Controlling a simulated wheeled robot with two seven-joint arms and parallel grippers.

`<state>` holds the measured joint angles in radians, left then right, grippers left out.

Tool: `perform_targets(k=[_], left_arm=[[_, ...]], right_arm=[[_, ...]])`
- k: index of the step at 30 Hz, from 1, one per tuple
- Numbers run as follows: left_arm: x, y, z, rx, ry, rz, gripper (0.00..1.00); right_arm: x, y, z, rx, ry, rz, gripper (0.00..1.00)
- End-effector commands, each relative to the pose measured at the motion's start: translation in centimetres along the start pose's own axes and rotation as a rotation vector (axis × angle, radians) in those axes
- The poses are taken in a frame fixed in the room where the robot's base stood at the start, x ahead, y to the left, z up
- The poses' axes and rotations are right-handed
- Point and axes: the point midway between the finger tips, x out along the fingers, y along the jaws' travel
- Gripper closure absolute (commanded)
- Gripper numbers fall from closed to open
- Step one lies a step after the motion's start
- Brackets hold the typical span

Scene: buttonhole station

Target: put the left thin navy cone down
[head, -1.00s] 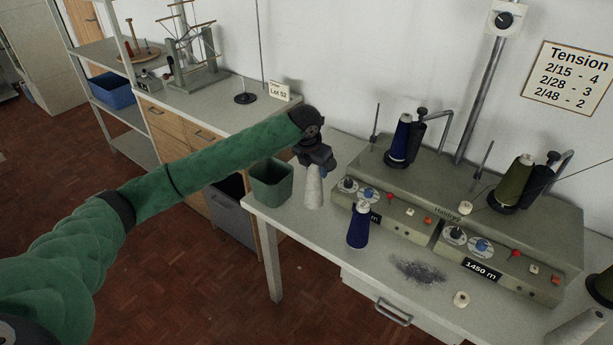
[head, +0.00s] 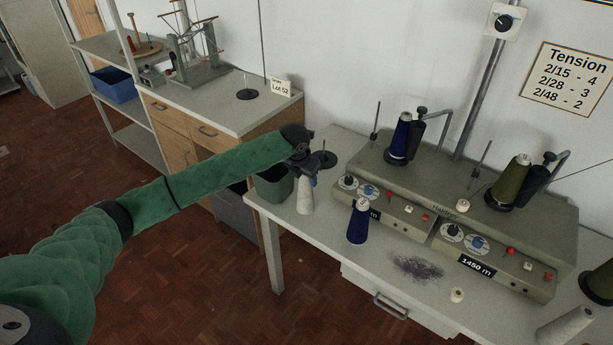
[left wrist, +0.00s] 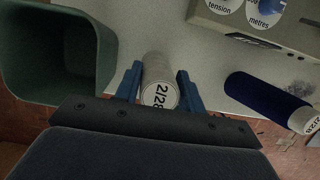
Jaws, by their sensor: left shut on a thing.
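My left gripper (head: 308,178) is shut on a pale grey cone (head: 305,198), whose lower end is at or just above the left end of the worktable; contact is unclear. In the left wrist view, the cone (left wrist: 158,82), marked 2/28, sits between the blue fingers (left wrist: 158,86). A thin navy cone (head: 358,222) stands on the table to its right, apart from the gripper; it also shows in the left wrist view (left wrist: 265,100). Another navy cone (head: 401,137) sits on the winding machine. My right gripper is out of view.
A green bin (head: 272,187) is close on the left of the held cone. A black disc with a pin (head: 328,160) is behind the gripper. The grey winding machine (head: 440,200) fills the table's back.

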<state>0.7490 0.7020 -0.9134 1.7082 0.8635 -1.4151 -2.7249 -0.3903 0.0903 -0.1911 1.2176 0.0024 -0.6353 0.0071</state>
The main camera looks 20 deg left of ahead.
Motion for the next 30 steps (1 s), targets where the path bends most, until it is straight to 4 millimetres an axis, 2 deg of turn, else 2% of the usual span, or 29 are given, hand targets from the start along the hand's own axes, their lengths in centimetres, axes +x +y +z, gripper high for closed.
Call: perform_targets(k=[6,7,9,10,18,22,23,26,30], left_arm=[[0.2,0.0,-0.1,0.0,0.0,0.0,0.93],[0.2,0.0,-0.1,0.0,0.0,0.0,0.55],[0.2,0.0,0.0,0.0,0.0,0.0,0.41],[0.2,0.0,0.0,0.0,0.0,0.0,0.39],[0.1,0.0,0.0,0.0,0.0,0.0,0.39],[-0.5,0.0,0.1,0.001,-0.002,0.0,0.39],[-0.8,0.0,0.1,0.001,-0.003,0.0,0.39],[-2.2,0.1,0.1,0.002,-0.004,0.002,0.39],[-4.9,0.1,0.1,0.002,-0.005,0.002,0.39]], right_arm=[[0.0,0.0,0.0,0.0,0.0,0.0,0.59],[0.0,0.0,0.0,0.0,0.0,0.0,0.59],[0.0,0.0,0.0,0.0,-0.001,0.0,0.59],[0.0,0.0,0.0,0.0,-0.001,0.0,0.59],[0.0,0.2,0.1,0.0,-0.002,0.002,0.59],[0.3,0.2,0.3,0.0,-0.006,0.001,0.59],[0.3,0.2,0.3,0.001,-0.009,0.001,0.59],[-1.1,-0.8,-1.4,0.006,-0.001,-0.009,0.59],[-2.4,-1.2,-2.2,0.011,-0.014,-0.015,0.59]])
